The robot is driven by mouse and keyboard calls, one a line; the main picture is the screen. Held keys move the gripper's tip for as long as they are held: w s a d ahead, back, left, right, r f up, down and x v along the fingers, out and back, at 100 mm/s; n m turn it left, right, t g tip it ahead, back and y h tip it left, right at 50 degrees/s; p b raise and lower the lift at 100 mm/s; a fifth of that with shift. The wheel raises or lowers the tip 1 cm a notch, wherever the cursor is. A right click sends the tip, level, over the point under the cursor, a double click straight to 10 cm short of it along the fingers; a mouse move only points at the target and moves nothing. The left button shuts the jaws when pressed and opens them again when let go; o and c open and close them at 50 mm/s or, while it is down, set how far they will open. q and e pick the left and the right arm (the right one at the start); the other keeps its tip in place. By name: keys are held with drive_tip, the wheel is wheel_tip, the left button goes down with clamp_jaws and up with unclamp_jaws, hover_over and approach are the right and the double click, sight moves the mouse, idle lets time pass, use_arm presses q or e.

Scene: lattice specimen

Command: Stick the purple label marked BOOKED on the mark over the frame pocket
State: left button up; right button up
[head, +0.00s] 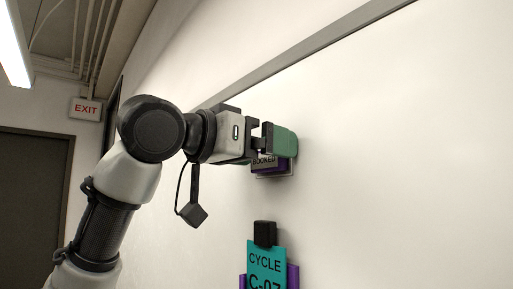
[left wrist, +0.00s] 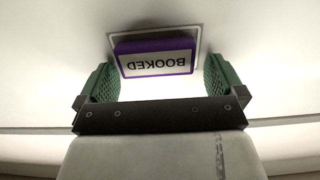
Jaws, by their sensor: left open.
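The purple label marked BOOKED (left wrist: 153,58) lies flat against the white wall, inside the pale outlined mark (left wrist: 196,36), in the left wrist view. It appears upside down there and slightly tilted within the outline. In the head view the label (head: 264,162) shows below my left gripper (head: 278,142), which covers its upper part. The green fingers of my left gripper are open, one on each side of the label with gaps between. The frame pocket (head: 292,275) is purple, lower on the wall, and holds a teal card (head: 266,268) reading CYCLE C-07. My right gripper is not in view.
A black clip (head: 265,233) sits at the top of the teal card. A grey rail (head: 310,55) runs along the wall above. The wall to the right is bare. A dark door (head: 32,195) and an EXIT sign (head: 86,109) are at the far left.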

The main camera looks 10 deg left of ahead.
use_arm(q)
drive_tip(key=shift+s+f, duration=0.15)
drive_tip(key=shift+s, duration=0.1)
idle(0.3)
drive_tip(key=shift+b+v, duration=0.65)
drive_tip(key=shift+v, duration=1.4)
drive_tip(key=b+v, duration=0.4)
drive_tip(key=v, duration=0.6)
drive_tip(key=shift+s+a+b, duration=0.25)
drive_tip(key=shift+s+b, duration=0.05)
drive_tip(key=shift+b, duration=0.1)
